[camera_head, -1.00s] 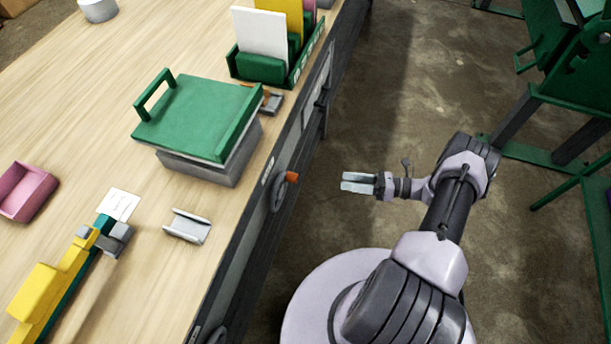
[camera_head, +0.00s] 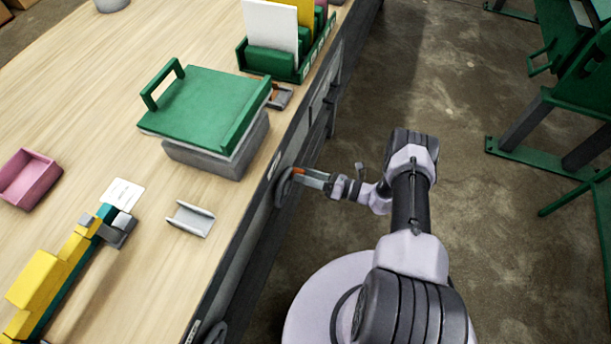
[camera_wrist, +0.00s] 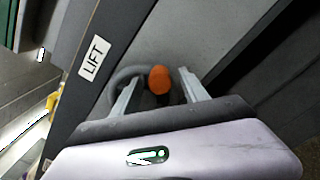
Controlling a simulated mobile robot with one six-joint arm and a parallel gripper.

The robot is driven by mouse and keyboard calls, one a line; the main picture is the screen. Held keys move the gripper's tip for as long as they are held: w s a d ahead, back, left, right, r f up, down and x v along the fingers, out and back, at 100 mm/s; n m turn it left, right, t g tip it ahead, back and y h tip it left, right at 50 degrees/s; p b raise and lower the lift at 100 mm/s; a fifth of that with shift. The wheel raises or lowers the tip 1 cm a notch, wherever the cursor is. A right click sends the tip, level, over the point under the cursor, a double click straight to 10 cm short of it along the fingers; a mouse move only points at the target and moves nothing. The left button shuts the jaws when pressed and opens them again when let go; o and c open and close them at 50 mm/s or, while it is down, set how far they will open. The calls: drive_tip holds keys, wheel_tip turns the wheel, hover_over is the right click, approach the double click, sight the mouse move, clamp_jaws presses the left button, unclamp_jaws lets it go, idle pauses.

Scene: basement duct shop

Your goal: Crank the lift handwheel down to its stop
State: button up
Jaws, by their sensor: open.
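The lift handwheel (camera_head: 284,186) is a dark grey wheel on the front face of the workbench, with an orange crank knob (camera_head: 299,171). In the wrist view the orange knob (camera_wrist: 159,79) sits between my two open fingers, with part of the grey wheel rim (camera_wrist: 112,92) behind it at the left. A white label reading LIFT (camera_wrist: 94,58) is on the bench front beside the wheel. My gripper (camera_head: 312,177) is open at the wheel, with its fingers on either side of the knob. I cannot tell whether a finger touches it.
A second handwheel (camera_head: 216,333) is lower on the bench front. The benchtop (camera_head: 120,140) holds a green-lidded box (camera_head: 205,105), a metal channel piece (camera_head: 191,219) and a yellow tool (camera_head: 45,275). A green frame (camera_head: 545,155) stands at the right; the floor between is clear.

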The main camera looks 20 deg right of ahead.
clamp_jaws()
idle(1.5)
